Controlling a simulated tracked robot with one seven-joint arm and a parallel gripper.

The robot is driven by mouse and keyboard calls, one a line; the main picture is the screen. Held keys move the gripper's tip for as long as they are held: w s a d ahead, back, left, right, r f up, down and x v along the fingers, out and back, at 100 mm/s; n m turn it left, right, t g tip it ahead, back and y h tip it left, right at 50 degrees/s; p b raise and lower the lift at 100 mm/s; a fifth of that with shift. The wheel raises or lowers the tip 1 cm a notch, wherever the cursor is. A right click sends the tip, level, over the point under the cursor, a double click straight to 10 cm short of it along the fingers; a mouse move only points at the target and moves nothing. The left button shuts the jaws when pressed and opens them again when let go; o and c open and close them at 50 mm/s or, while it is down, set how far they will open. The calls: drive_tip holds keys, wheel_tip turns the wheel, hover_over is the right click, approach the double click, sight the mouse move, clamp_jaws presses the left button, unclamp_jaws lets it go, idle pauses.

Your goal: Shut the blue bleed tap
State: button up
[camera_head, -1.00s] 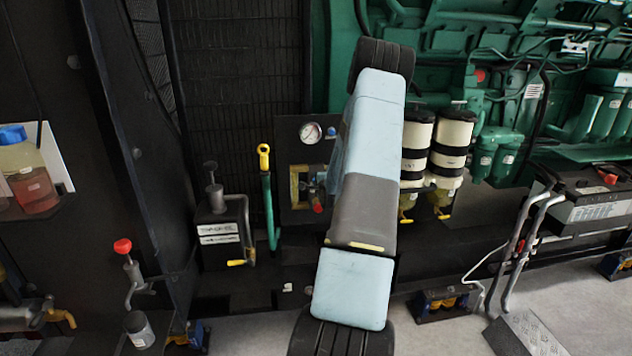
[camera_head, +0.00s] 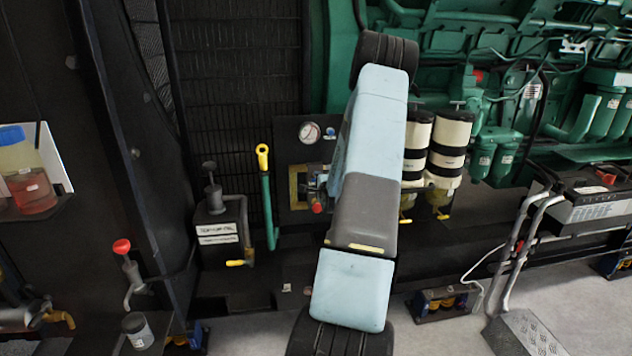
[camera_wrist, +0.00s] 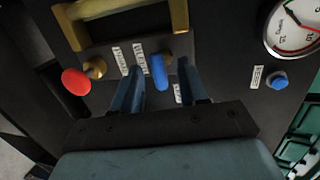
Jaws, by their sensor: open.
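In the wrist view a blue lever (camera_wrist: 159,73), which looks like the bleed tap, points down the panel from a brass fitting. It lies between the two fingers of my gripper (camera_wrist: 161,68), which is open. A narrow gap shows on each side, and I cannot tell whether a finger touches it. Small white labels stand around the lever. In the head view my arm hides most of the panel right of the brass frame, so the lever and fingers do not show clearly there.
A red knob (camera_wrist: 76,82) sits left of the fingers, below a brass frame (camera_wrist: 130,20). A round blue button (camera_wrist: 277,80) and a dial gauge (camera_wrist: 293,28) are on the right. In the head view, black-and-white filters (camera_head: 449,148) stand right of my arm.

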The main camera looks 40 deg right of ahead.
drive_tip(key=v, duration=1.1)
